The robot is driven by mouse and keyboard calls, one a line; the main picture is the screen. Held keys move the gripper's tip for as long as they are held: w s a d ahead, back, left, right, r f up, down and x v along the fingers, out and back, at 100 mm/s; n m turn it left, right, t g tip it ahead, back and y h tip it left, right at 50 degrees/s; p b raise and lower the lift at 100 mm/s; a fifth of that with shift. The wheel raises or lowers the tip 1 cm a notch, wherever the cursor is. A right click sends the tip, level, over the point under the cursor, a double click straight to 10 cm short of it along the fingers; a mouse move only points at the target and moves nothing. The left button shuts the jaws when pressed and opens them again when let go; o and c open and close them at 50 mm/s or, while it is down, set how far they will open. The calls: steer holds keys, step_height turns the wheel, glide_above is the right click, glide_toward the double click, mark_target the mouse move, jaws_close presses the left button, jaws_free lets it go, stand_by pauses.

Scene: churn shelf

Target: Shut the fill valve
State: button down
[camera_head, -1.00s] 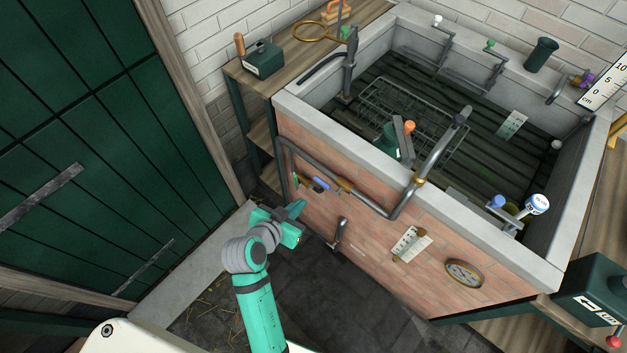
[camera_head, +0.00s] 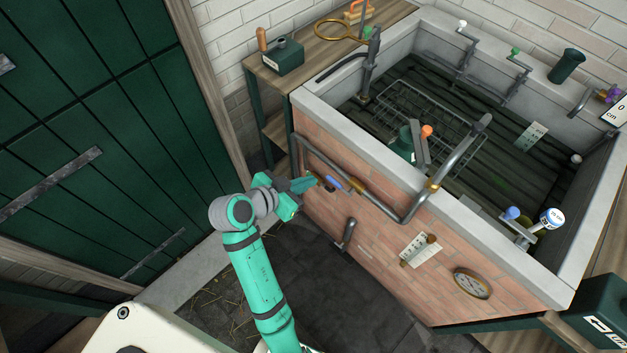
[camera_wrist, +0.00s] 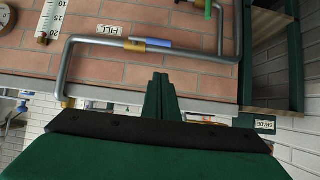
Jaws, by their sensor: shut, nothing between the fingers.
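The fill valve is a brass body (camera_head: 355,187) with a blue lever (camera_head: 334,183) on the grey pipe (camera_head: 385,207) along the front of the brick basin. In the wrist view, the blue lever (camera_wrist: 158,43) lies along the pipe, beside the brass body (camera_wrist: 133,46) and near a label reading FILL (camera_wrist: 109,30). My gripper (camera_head: 310,184) is just left of the lever in the head view. In the wrist view, its dark green fingers (camera_wrist: 161,78) are together and empty, below the lever in the picture. Whether they touch it cannot be told.
A green door (camera_head: 90,120) stands left.

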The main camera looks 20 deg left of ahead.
steer(key=s+f+x, duration=0.1)
steer(key=f+x, duration=0.1)
steer(key=x, duration=0.9)
steer(key=shift+f, duration=0.35)
steer(key=shift+a, duration=0.2)
steer(key=shift+f, duration=0.15)
